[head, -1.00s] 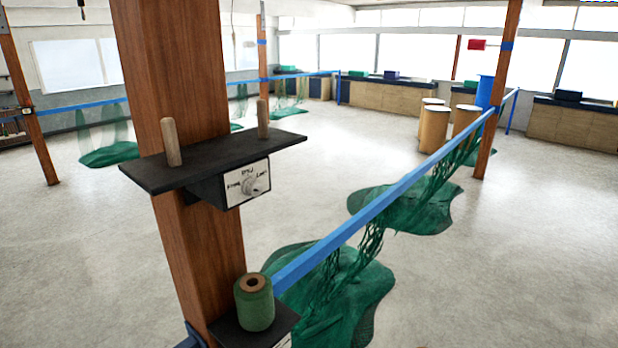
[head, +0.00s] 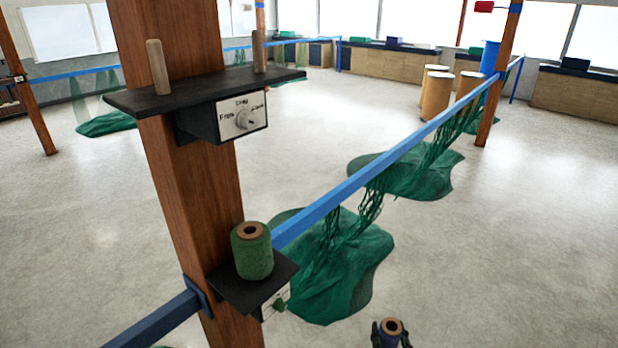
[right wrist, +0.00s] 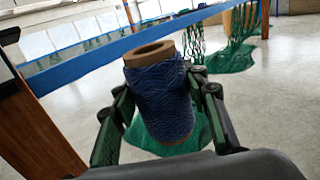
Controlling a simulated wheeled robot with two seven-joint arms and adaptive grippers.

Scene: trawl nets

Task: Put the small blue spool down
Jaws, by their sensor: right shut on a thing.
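The small blue spool (head: 391,333), blue twine on a brown core, shows at the bottom edge of the head view. It also fills the middle of the right wrist view (right wrist: 160,100), slightly tilted there. My right gripper (head: 390,338) is shut on it, with one finger on each side, and holds it up in front of the post and rail. Most of that gripper lies below the head view. My left gripper is not in view.
A lower black shelf (head: 232,292) holds a green spool (head: 252,252). A blue rail (head: 400,165) with green nets (head: 345,270) runs back right.

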